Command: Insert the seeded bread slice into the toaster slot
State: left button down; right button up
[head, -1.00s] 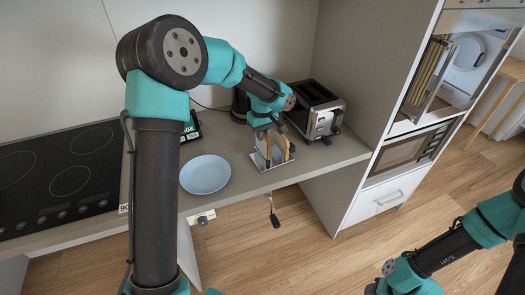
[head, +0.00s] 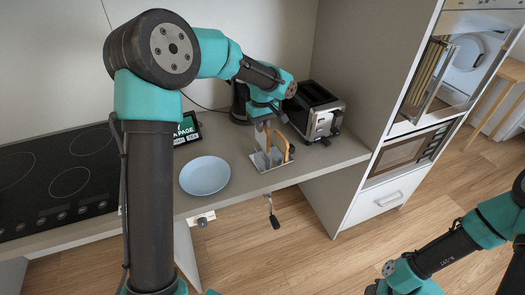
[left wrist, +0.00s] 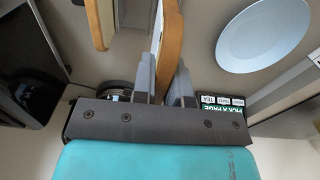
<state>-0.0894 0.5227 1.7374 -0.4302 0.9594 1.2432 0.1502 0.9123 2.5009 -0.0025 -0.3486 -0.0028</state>
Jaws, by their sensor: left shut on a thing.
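My left gripper (head: 274,128) is shut on a brown-crusted bread slice (head: 280,142) above the slice rack (head: 262,164). In the left wrist view this slice (left wrist: 171,38) stands on edge between the two grey fingers (left wrist: 165,85). Another slice (left wrist: 101,22) stands beside it, apart from the fingers. Seeds are too small to make out. The black and chrome toaster (head: 326,120) stands to the right of the gripper, its slots facing up. My right arm is at the lower right, but its jaws are out of view.
A pale blue plate (head: 205,176) lies on the counter left of the rack. A small dark display (head: 187,128) stands behind it, and a black hob (head: 60,180) is at the far left. A crank (head: 272,212) hangs below the counter edge. A tall cabinet wall (head: 370,60) rises right of the toaster.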

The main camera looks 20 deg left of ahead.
pick_arm(q)
jog(key=shift+r, duration=0.1)
jog(key=s+d+r+m, duration=0.5)
jog(key=d+r+m, duration=0.3)
jog(key=r+m, duration=0.1)
jog(key=shift+s+r+m, duration=0.15)
jog(key=shift+m, duration=0.45)
